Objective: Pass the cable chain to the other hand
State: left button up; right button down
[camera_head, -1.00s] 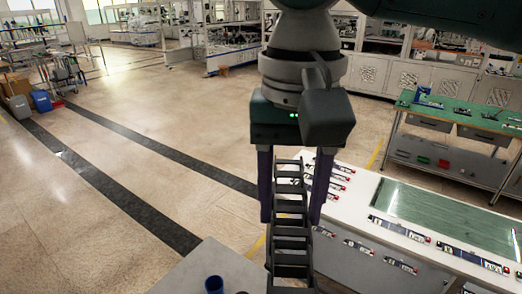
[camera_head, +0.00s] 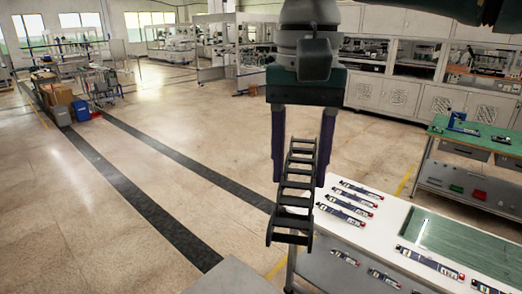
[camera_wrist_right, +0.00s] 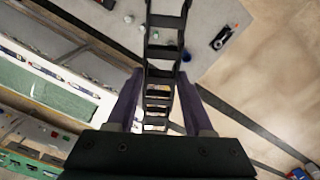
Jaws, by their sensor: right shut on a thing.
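The black cable chain (camera_head: 296,186) hangs from my right gripper (camera_head: 301,170) in the head view, its ladder-like links running down and slightly left below the fingertips. The gripper's two purple fingers are on either side of the chain's upper part, shut on it. In the right wrist view the chain (camera_wrist_right: 160,75) passes between the fingers of the right gripper (camera_wrist_right: 158,88) and runs on past them to the top edge. The chain is in the air, above the floor and the benches. My left gripper is in neither view.
A white workbench (camera_head: 352,250) with several small labelled parts and a green panel (camera_head: 460,246) stands at the lower right. A grey tabletop (camera_head: 233,278) is at the bottom. A green-topped bench (camera_head: 480,134) is at the right. Open floor (camera_head: 190,135) lies to the left.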

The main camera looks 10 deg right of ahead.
notch_tip(320, 180, down, 4)
jog(key=shift+s+a+f, duration=0.1)
jog(key=shift+f, duration=0.05)
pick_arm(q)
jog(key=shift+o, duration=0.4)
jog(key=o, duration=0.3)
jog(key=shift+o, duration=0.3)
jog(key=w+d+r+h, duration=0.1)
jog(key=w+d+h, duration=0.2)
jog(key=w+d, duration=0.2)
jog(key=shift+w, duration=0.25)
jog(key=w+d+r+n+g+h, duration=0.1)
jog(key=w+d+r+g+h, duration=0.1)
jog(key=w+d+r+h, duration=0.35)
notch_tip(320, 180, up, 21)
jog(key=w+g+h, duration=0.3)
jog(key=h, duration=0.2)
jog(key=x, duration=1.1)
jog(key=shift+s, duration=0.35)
pick_arm(e)
jog(key=s+a+r+n, duration=0.3)
jog(key=s+r+n, duration=0.3)
jog(key=r, duration=0.3)
jog(key=s+a+r+n, duration=0.3)
jog(key=s+r+n, duration=0.3)
jog(key=s+r, duration=0.2)
notch_tip(320, 180, up, 2)
jog(key=shift+r+n, duration=0.1)
jog(key=shift+n, duration=0.2)
